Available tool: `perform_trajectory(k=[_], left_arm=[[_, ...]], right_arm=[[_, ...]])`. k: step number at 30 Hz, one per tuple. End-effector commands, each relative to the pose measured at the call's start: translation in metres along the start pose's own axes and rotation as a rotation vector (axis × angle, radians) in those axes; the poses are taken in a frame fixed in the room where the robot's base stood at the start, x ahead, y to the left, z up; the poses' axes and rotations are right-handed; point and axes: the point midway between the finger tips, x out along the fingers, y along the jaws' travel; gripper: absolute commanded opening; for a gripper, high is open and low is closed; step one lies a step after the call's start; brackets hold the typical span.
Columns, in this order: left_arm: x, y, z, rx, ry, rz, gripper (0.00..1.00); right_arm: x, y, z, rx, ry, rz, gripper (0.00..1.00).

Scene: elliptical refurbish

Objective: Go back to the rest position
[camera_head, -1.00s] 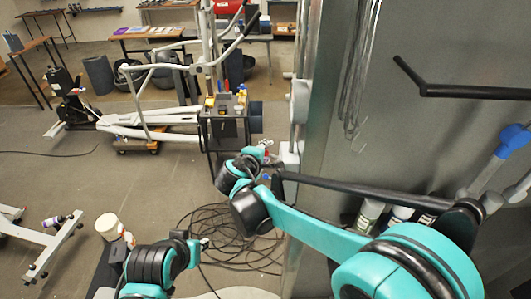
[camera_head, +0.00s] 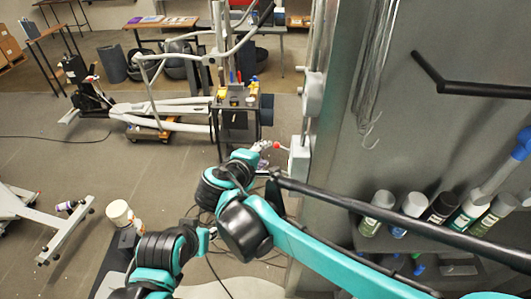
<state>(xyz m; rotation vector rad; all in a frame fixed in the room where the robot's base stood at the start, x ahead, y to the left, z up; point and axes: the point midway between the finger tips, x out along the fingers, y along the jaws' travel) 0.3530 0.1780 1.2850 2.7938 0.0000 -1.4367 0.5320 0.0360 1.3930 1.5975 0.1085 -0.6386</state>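My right arm comes in from the lower right and reaches toward the middle of the view. My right gripper (camera_head: 266,147) is at its end, small and pale, close to a grey box on the pillar edge. A small red thing shows at its tip; I cannot tell whether the fingers are open or hold it. My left arm shows at the bottom left of the middle. My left gripper (camera_head: 212,232) is mostly hidden behind its wrist, and its fingers are too small to read.
A grey wall panel with a black bar handle (camera_head: 470,88) stands on the right. Several bottles (camera_head: 412,205) stand on a shelf there. A grey box (camera_head: 299,158) is on the pillar. A white elliptical machine (camera_head: 175,108) stands behind; a white tub (camera_head: 119,213) is at left. Cables lie on the floor.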

Motion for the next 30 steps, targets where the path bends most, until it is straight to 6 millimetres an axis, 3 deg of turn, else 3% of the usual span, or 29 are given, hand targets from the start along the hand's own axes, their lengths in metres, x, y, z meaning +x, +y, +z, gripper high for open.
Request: perform_trajectory(k=[11, 14, 16, 20, 24, 30], left_arm=[[0.001, 0.000, 0.001, 0.000, 0.000, 0.000, 0.27], [0.009, 0.000, 0.006, 0.000, 0.000, 0.000, 0.27], [0.021, 0.000, 0.015, 0.000, 0.000, 0.000, 0.27], [0.055, 0.000, 0.039, 0.000, 0.000, 0.000, 0.27], [0.097, 0.000, 0.070, 0.000, 0.000, 0.000, 0.27], [0.154, 0.000, 0.111, 0.000, 0.000, 0.000, 0.27]], right_arm=[[0.001, -0.001, 0.001, 0.002, -0.001, -0.001, 0.39], [0.009, -0.011, 0.014, 0.031, -0.010, -0.025, 0.39], [0.021, -0.028, 0.035, 0.080, -0.025, -0.065, 0.39], [0.046, -0.081, 0.093, 0.239, -0.061, -0.177, 0.39], [0.066, -0.156, 0.161, 0.484, -0.105, -0.315, 0.39], [0.075, -0.268, 0.228, 0.883, -0.149, -0.465, 0.39]])
